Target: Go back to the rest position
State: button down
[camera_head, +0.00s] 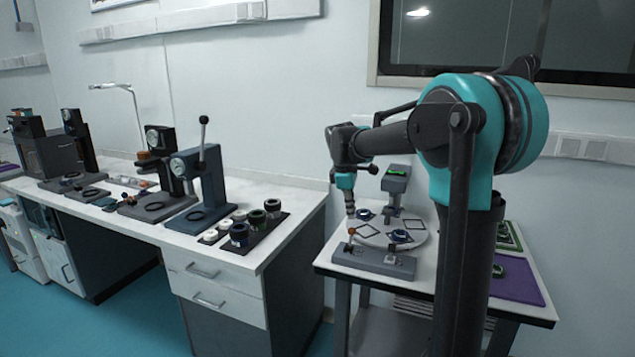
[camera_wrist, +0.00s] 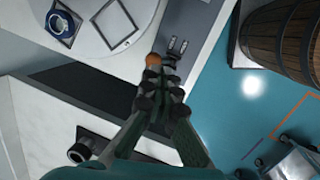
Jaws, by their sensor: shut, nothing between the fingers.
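My gripper (camera_head: 350,214) hangs at the end of my arm over the right-hand table, its fingers pointing down. It is shut and empty. In the wrist view, its fingers (camera_wrist: 162,80) meet near the middle of the picture. Just below the fingertips in the head view is the brown-orange knob (camera_head: 352,231) of a grey fixture (camera_head: 375,264) on the table. The knob shows right by the fingertips in the wrist view (camera_wrist: 152,59); I cannot tell whether they touch.
Behind the fixture lies a round white plate (camera_head: 430,232) with blue ring parts (camera_head: 400,236) and square frames. A device with a green display (camera_head: 396,180) stands behind. A purple mat (camera_head: 522,286) lies at right. A barrel (camera_wrist: 280,40) stands on the floor.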

jog(key=s+d+f+m, duration=0.2)
jog(key=s+f+m, duration=0.3)
jog(key=s, duration=0.4)
jog(key=s+d+f+m+t+y, duration=0.1)
jog(key=s+d+f+m, duration=0.2)
jog(key=s+f+m, duration=0.2)
jog(key=s+d+f+m+t+y, duration=0.1)
jog(key=s+f+m, duration=0.4)
jog(key=s+f, duration=0.5)
jog(key=s+d, duration=0.1)
jog(key=s, duration=0.4)
jog(key=shift+s+d, duration=0.15)
jog(key=shift+d, duration=0.25)
jog(key=shift+r, duration=0.1)
